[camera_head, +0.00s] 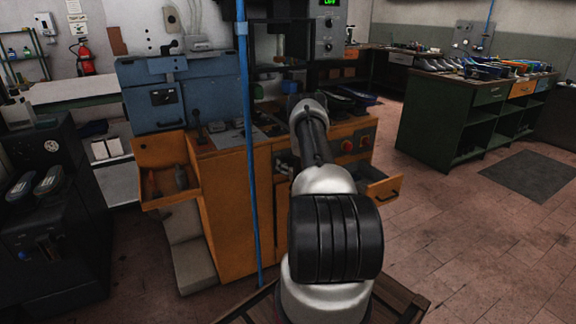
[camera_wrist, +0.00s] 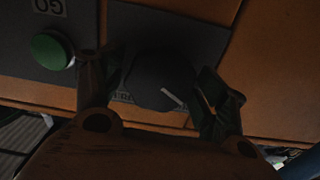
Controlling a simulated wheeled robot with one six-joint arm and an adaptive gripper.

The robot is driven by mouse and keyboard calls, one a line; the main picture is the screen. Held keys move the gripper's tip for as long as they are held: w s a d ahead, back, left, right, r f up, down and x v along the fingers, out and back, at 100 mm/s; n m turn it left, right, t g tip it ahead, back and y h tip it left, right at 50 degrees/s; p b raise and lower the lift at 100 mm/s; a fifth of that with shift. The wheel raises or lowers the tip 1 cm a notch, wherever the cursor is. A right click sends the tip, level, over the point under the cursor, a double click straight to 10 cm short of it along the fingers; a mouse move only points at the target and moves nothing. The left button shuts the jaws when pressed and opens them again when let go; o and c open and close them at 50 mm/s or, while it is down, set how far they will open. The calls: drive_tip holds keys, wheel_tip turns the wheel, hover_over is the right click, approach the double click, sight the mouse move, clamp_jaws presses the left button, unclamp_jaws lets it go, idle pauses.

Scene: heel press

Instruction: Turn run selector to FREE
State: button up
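The run selector (camera_wrist: 160,82) is a dark knob with a white pointer line, on a dark plate in the upper middle of the wrist view. Its pointer slants toward the lower right of that view. Lettering beside the knob is partly hidden and too dark to read fully. My gripper (camera_wrist: 158,100) is open, with one finger on each side of the knob. I cannot tell whether either finger touches it. In the head view my own arm hides the gripper and the selector.
A green button (camera_wrist: 52,50) with an upside-down GO label sits left of my gripper. In the head view, the orange cabinet (camera_head: 228,215) has an open drawer (camera_head: 383,187) at right and an open bin (camera_head: 165,188) at left. A blue pole (camera_head: 250,150) stands in front.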

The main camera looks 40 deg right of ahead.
drive_tip(key=c, duration=0.7)
drive_tip(key=shift+m, duration=0.3)
drive_tip(key=m, duration=1.7)
drive_tip(key=shift+d, duration=0.1)
drive_tip(key=m, duration=0.6)
drive_tip(key=shift+f, duration=0.1)
drive_tip(key=shift+m, duration=0.3)
